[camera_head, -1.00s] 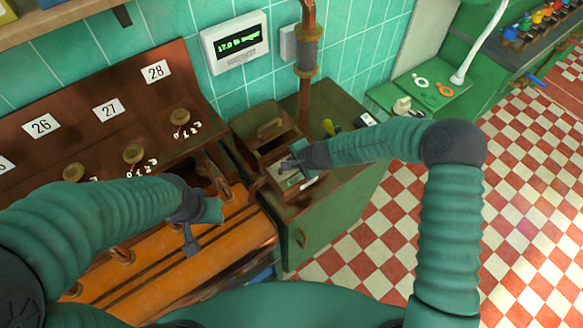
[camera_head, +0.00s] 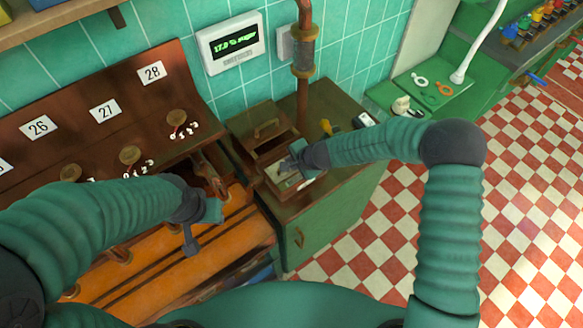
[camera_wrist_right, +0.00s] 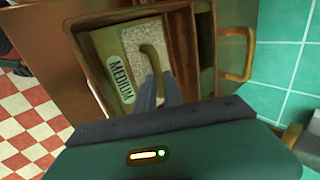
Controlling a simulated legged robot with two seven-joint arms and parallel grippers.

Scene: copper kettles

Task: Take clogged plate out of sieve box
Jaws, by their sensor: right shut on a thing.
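A label reading MEDIUM is beside the plate. My right gripper (camera_wrist_right: 158,82) reaches down into the box and is shut on the plate's handle. In the head view my right gripper (camera_head: 287,164) covers part of the box. The plate still lies within the box walls as far as I can see. My left gripper (camera_head: 198,232) hangs over the orange slatted bench, apart from the box; its jaw gap is unclear.
A wooden compartment with a handled lid (camera_head: 267,129) adjoins the box. A copper pipe (camera_head: 304,88) rises behind it.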

